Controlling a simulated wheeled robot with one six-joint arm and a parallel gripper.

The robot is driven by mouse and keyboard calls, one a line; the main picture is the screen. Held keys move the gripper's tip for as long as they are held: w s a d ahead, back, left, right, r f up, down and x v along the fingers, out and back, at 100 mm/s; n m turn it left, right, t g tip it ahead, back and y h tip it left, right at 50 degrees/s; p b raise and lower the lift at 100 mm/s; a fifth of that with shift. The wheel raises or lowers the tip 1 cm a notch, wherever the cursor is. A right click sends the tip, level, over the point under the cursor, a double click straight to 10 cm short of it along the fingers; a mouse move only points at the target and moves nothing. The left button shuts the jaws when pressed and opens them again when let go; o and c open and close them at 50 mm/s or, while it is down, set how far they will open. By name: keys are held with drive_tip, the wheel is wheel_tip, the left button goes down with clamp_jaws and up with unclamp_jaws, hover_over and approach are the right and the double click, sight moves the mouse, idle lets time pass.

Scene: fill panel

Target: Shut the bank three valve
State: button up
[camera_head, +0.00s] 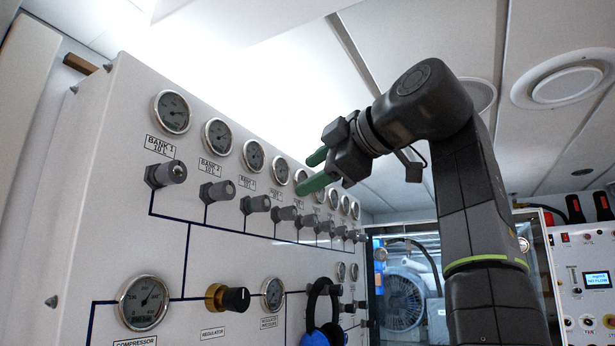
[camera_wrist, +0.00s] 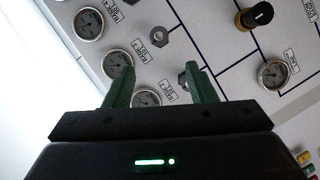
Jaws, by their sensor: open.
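The bank three valve (camera_head: 255,204) is a dark grey knob, third from the left in the upper valve row. It sits under the third gauge (camera_head: 253,155) on the white panel. My gripper (camera_head: 303,174) has green fingers spread apart with nothing between them. In the head view it is to the right of this valve and overlaps gauges farther along the row. In the wrist view my gripper (camera_wrist: 160,68) faces the panel, with a valve knob (camera_wrist: 187,78) partly behind the right finger.
The bank 1 valve (camera_head: 165,174) and bank 2 valve (camera_head: 217,191) stick out left of the third. Several more valves follow to the right. Below are a regulator knob (camera_head: 228,298) and hanging headphones (camera_head: 322,310). A control box (camera_head: 590,275) stands at right.

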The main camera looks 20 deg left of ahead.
drive_tip(key=f+n+y+b, duration=0.1)
drive_tip(key=n+b, duration=0.1)
drive_tip(key=n, duration=0.2)
drive_tip(key=n+g+y+b, duration=0.4)
drive_tip(key=n+y+b, duration=0.35)
drive_tip(key=n, duration=1.55)
approach(266, 207)
drive_tip(key=p+x, duration=0.4)
drive_tip(key=x, duration=0.5)
drive_tip(key=shift+w+a+r, duration=0.1)
drive_tip(key=shift+a+r, duration=0.1)
drive_tip(key=shift+a, duration=0.05)
drive_tip(key=shift+c, duration=0.2)
